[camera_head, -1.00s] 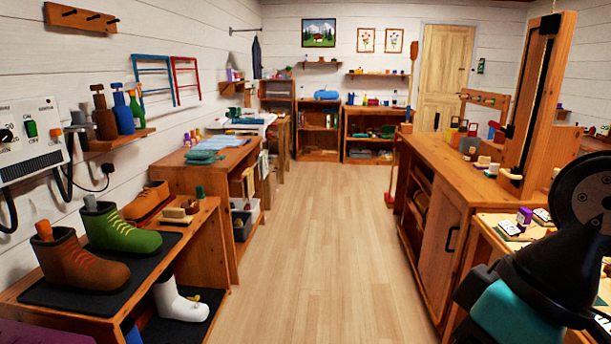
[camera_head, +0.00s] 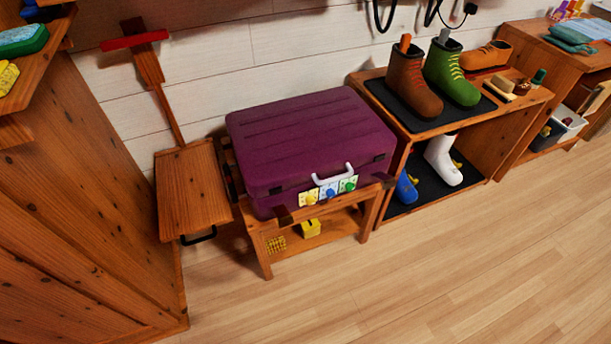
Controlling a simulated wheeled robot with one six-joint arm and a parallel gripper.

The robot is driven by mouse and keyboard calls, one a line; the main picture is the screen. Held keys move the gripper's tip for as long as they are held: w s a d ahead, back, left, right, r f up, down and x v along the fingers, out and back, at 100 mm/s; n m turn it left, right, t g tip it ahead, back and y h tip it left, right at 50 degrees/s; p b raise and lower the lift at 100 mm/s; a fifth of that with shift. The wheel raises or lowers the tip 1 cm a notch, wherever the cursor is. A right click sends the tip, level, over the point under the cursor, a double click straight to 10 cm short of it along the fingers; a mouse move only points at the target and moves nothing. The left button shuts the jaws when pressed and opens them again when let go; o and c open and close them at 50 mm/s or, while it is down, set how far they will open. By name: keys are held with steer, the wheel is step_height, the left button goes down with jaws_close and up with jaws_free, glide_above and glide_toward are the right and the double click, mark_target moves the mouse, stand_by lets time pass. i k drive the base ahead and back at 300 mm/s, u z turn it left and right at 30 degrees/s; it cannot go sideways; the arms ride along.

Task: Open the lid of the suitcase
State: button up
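A purple suitcase (camera_head: 305,140) lies flat on a low wooden stand (camera_head: 318,238) against the white wall. Its lid is shut. A pale handle (camera_head: 332,174) sits on the front edge. Below the handle are small coloured tags or latches (camera_head: 328,190) in yellow, blue and green; whether they are fastened is too small to tell. My gripper is out of view.
A wooden shoe bench (camera_head: 512,125) with boots stands close to the suitcase's right. The floor (camera_head: 440,270) in front is clear.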

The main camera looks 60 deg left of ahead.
mark_target(280, 146)
steer(key=k, duration=0.3)
steer(key=u, duration=1.15)
steer(key=i, duration=0.4)
steer(key=u, duration=0.65)
